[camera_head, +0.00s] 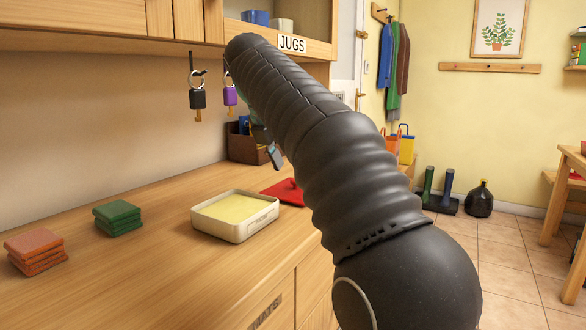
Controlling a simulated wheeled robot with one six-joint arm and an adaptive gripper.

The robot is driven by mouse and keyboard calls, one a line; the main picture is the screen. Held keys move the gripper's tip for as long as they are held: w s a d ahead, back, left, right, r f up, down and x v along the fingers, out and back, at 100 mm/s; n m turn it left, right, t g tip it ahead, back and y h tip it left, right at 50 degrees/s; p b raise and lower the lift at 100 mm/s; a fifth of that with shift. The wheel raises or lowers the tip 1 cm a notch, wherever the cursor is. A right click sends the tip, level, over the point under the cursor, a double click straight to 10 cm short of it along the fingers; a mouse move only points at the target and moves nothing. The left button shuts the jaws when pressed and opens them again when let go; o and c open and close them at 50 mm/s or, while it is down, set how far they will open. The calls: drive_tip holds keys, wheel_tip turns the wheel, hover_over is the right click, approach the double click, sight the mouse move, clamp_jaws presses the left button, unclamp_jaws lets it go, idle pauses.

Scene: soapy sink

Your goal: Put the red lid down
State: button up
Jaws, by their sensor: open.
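The red lid (284,191) lies on the wooden counter, just behind and to the right of an open cream box (234,229) with a pale yellow inside. My dark arm covers the lid's right part. My gripper (273,156) shows only in part behind the arm, above the lid and apart from it. It is open, and I see nothing held in it. Most of its fingers are hidden by the arm.
Green mats (118,217) and orange-red mats (35,252) lie in stacks on the counter (130,285) at the left. A brown caddy (242,146) stands at the back. Keys (198,98) hang above. Bare counter lies around the box.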

drive_tip(key=p+v, duration=0.2)
drive_tip(key=v, duration=0.5)
drive_tip(key=shift+r, duration=0.25)
drive_tip(key=s+d+f+m+y, duration=0.2)
drive_tip(key=s+d+f+m, duration=0.7)
drive_tip(key=s+d+m, duration=0.3)
drive_tip(key=s+d+f+m, duration=0.2)
drive_tip(key=s+f+m, duration=0.6)
drive_tip(key=f, duration=0.2)
drive_tip(key=s+d+f+m+y, duration=0.1)
drive_tip(key=s+d+f+m, duration=0.1)
drive_tip(key=s+f+m, duration=0.6)
wheel_tip(320, 180, down, 3)
drive_tip(key=shift+d+f+m+t, duration=0.2)
drive_tip(key=shift+d+m+t, duration=0.1)
drive_tip(key=shift+m, duration=0.3)
